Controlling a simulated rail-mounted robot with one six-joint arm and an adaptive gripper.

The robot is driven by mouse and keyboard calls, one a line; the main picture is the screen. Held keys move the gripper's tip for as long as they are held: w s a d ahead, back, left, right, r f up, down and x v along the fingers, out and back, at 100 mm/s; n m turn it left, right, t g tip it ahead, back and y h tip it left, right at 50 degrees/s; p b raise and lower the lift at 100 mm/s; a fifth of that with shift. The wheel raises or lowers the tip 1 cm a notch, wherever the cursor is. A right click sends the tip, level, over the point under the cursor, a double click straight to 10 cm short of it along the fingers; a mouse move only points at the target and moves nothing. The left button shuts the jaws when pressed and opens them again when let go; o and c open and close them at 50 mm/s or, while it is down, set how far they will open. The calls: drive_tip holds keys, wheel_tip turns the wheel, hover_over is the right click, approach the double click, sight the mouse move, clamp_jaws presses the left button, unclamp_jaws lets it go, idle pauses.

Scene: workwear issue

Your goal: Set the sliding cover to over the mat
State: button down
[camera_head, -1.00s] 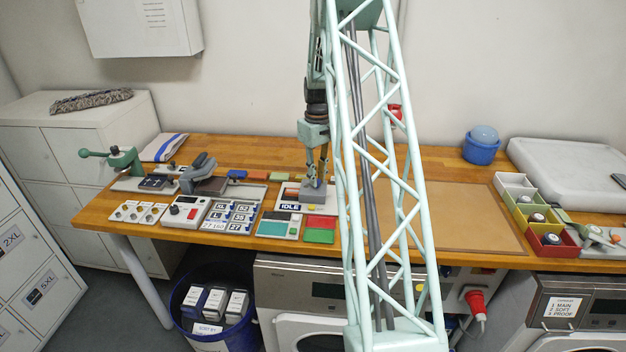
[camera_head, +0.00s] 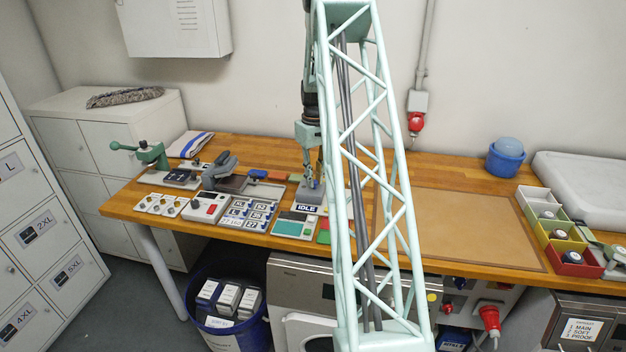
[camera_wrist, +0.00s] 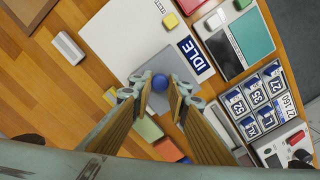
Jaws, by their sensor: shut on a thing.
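Part of the panel to the right is hidden by my lattice column. A flat brown mat-like board (camera_head: 460,228) lies on the bench to the right, apart from the cover. I cannot tell whether this is the mat meant.
Left of the panel are a number-plate rack (camera_head: 248,213), a white box with a red button (camera_head: 207,207) and a green-handled press (camera_head: 150,155). Coloured bins (camera_head: 560,240) and a blue tub (camera_head: 506,158) stand at the right. The board's surface is clear.

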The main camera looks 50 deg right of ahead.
drive_tip(key=c, duration=3)
unclamp_jaws()
drive_tip(key=shift+w, duration=0.15)
drive_tip(key=o, duration=0.5)
drive_tip(key=shift+w+a, duration=0.15)
drive_tip(key=shift+r, duration=0.15)
drive_tip(key=shift+r, duration=0.2)
wheel_tip(320, 180, up, 11)
drive_tip(key=shift+r, duration=0.15)
